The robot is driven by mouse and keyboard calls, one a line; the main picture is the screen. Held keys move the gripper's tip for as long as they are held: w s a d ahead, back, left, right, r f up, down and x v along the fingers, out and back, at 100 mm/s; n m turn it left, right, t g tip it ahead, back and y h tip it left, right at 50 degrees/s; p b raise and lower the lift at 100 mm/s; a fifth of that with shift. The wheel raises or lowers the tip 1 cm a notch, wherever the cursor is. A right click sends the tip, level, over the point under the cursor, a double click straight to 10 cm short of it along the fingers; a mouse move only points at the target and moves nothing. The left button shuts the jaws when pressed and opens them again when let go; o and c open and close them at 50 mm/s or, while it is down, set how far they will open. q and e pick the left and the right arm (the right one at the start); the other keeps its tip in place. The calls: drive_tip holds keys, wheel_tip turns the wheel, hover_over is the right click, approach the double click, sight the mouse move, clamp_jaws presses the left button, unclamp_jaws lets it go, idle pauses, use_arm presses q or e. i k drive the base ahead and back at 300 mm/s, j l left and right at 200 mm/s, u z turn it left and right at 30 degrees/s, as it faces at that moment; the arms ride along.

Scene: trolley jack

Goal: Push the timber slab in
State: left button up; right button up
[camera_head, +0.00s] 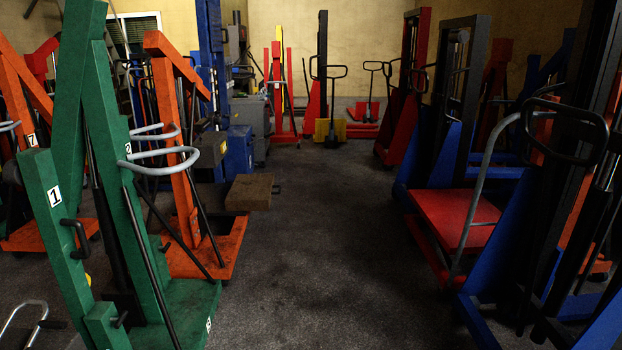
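A brown, wood-coloured block with a flat top (250,191) is low down left of the middle, and it looks like the timber slab. It juts out from the row of machines on the left into the aisle. A small dark handle-like piece shows at its right end. Its left end is close behind the orange jack, and I cannot tell what it rests on. Neither of my grippers is in view.
A green jack (130,200) stands close on the left, with an orange jack (195,185) behind it. Blue lifters (435,150) and a red platform cart (455,215) line the right. The dark floor aisle (320,240) between is clear. A yellow-fronted pallet truck (330,130) stands at the back.

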sight(248, 192)
drive_tip(key=i, duration=2.4)
drive_tip(key=i+l+u, duration=0.1)
drive_tip(key=i, duration=0.4)
drive_tip(key=i+l+u, duration=0.15)
drive_tip(key=i, duration=0.35)
drive_tip(key=i+l+u, duration=0.1)
drive_tip(key=i, duration=0.4)
drive_tip(key=i+l+u, duration=0.15)
drive_tip(key=i, duration=0.35)
drive_tip(key=i+l+u, duration=0.15)
drive_tip(key=u, duration=0.25)
